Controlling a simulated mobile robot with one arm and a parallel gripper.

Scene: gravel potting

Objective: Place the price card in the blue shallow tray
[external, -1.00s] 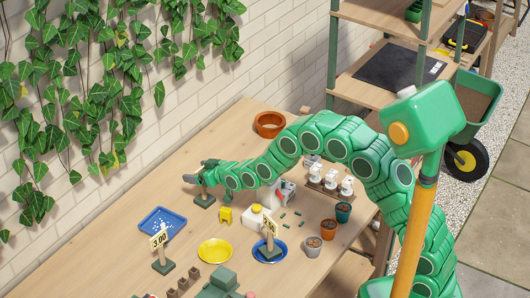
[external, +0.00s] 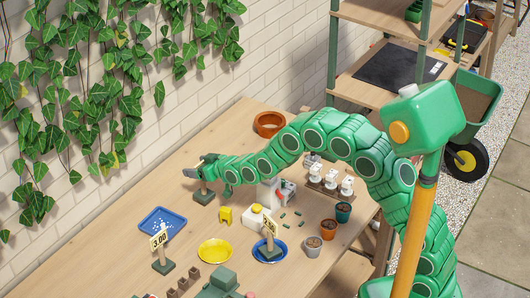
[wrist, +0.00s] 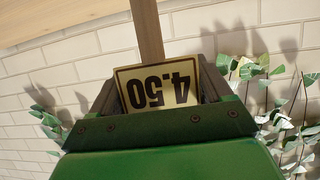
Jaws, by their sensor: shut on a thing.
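My gripper (external: 197,170) is at the back of the workbench, near the brick wall, shut on a price card. In the wrist view this card (wrist: 158,88) reads 4.50, upside down, between the two fingers. A wooden strip, probably its stem (wrist: 147,32), runs up from it. In the external view its dark green base (external: 204,197) hangs below my gripper, on or just above the bench; I cannot tell which. The blue shallow tray (external: 145,229) is rectangular, holds small white bits and lies left of and nearer the camera than my gripper.
A 3.00 card (external: 159,240) stands just in front of the tray. Another card stands at a round blue dish (external: 284,256). A yellow dish (external: 215,251), a small yellow item (external: 225,216), a white device (external: 258,218) and several pots occupy the bench.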

